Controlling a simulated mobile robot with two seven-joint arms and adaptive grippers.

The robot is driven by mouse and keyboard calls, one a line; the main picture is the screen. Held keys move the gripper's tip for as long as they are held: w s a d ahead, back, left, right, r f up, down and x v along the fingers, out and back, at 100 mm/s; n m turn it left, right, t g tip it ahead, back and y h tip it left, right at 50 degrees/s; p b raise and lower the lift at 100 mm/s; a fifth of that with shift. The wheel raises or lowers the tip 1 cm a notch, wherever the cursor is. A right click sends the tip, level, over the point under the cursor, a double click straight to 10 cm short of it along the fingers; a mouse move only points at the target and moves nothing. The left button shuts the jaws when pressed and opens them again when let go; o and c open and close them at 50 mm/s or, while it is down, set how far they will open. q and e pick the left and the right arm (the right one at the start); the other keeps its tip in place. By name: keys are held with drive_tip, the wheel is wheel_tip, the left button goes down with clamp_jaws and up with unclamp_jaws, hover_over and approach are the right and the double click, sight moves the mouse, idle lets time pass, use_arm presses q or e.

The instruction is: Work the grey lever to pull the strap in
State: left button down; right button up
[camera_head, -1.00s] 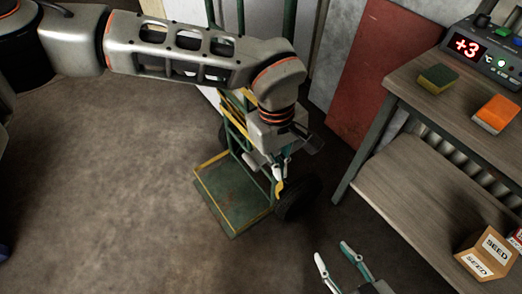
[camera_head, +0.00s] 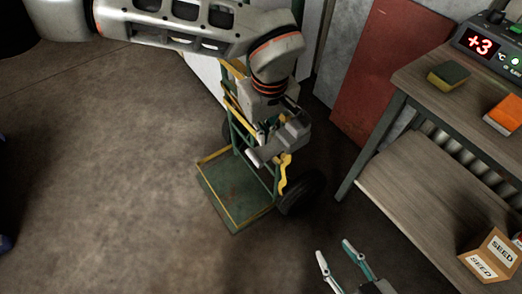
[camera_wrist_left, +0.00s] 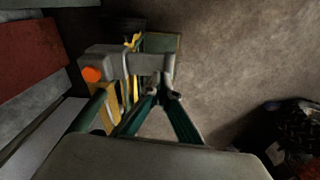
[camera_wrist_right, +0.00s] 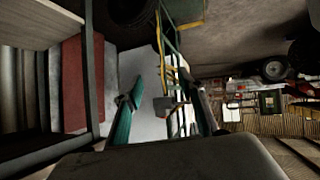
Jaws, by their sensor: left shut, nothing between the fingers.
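A grey ratchet body (camera_head: 290,132) sits on the green and yellow hand truck (camera_head: 235,205), and it also shows in the left wrist view (camera_wrist_left: 103,62) with an orange button. A grey lever (camera_wrist_left: 147,63) reaches from it toward my left fingertips. A yellow strap (camera_head: 285,172) hangs below the ratchet. My left gripper (camera_wrist_left: 162,92) is shut and empty, its tips close to the lever's end; I cannot tell whether they touch. In the head view my left fingers are partly hidden by the wrist and ratchet. My right gripper (camera_head: 335,251) is open and empty, well apart.
A workbench (camera_head: 425,90) stands at the right with a sponge (camera_head: 449,75), an orange block (camera_head: 505,115) and a display unit. A seed box (camera_head: 490,255) is on its lower shelf. A red panel (camera_head: 378,75) leans on the wall.

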use_arm(q)
drive_tip(key=b, duration=0.2)
hover_over(262, 154)
drive_tip(key=f, duration=0.4)
drive_tip(key=shift+s+d+f, duration=0.15)
drive_tip(key=shift+s, duration=0.25)
drive_tip(key=shift+w+f, duration=0.1)
drive_tip(key=shift+f, duration=0.5)
drive_tip(key=shift+w+f, duration=0.1)
drive_tip(key=shift+f, duration=0.05)
use_arm(e)
drive_tip(key=shift+m+t+y, duration=0.4)
drive_tip(key=shift+w+a+r, duration=0.5)
drive_tip(key=shift+a+r, duration=0.1)
drive_tip(key=shift+a, duration=0.15)
drive_tip(key=shift+w+a+r, duration=0.45)
drive_tip(key=shift+a+r, duration=0.15)
drive_tip(key=shift+a, duration=0.1)
drive_tip(key=shift+s+f, duration=0.1)
